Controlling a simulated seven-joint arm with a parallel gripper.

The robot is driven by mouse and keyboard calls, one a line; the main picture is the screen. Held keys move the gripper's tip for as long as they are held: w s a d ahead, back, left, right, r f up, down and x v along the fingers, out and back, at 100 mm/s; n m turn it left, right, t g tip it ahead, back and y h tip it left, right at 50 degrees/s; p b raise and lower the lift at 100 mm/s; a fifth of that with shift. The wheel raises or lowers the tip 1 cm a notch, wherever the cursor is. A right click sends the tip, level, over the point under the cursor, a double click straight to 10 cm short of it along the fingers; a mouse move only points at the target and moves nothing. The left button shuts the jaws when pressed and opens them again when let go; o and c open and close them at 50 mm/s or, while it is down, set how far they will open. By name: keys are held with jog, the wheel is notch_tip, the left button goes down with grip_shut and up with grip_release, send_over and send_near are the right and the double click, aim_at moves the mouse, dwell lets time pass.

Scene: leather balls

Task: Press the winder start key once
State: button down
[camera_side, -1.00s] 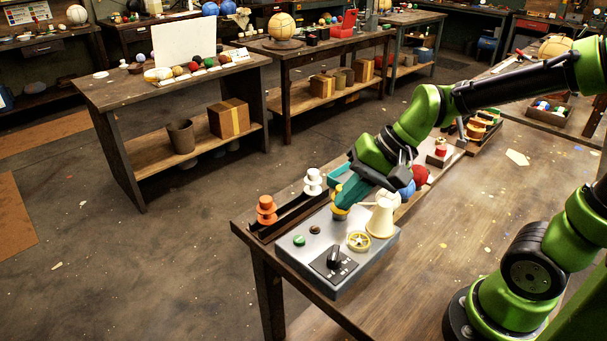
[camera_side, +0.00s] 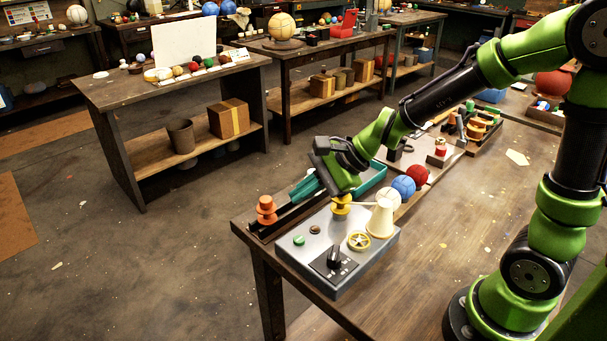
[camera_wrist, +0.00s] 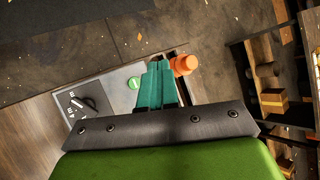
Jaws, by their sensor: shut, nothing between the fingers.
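The winder is a grey box (camera_side: 300,262) on the near-left corner of the bench; its top also shows in the wrist view (camera_wrist: 105,88). On it are a round green key (camera_side: 299,241), a small dark brown button (camera_side: 315,229), a black rotary knob (camera_side: 334,257), a yellow wheel (camera_side: 359,240) and a cream cone (camera_side: 381,219). My gripper (camera_side: 294,198) has its teal fingers shut and empty, above the spool rack behind the box. In the wrist view, the fingertips (camera_wrist: 160,64) lie just right of the green key (camera_wrist: 134,83), not visibly touching it. The fingers hide the brown button there.
An orange spool (camera_side: 266,210) stands in the dark rack (camera_side: 287,218) close to the fingertips. A yellow spool piece (camera_side: 341,204) is under my wrist. Blue (camera_side: 403,186) and red (camera_side: 417,174) balls stand behind the cone. The bench right of the box is clear.

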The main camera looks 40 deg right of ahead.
aim_at(304, 240)
jog(key=shift+f, duration=4.4)
jog(key=shift+f, duration=0.4)
jog(key=shift+f, duration=0.4)
jog(key=shift+r, duration=0.85)
jog(key=shift+r, duration=2.5)
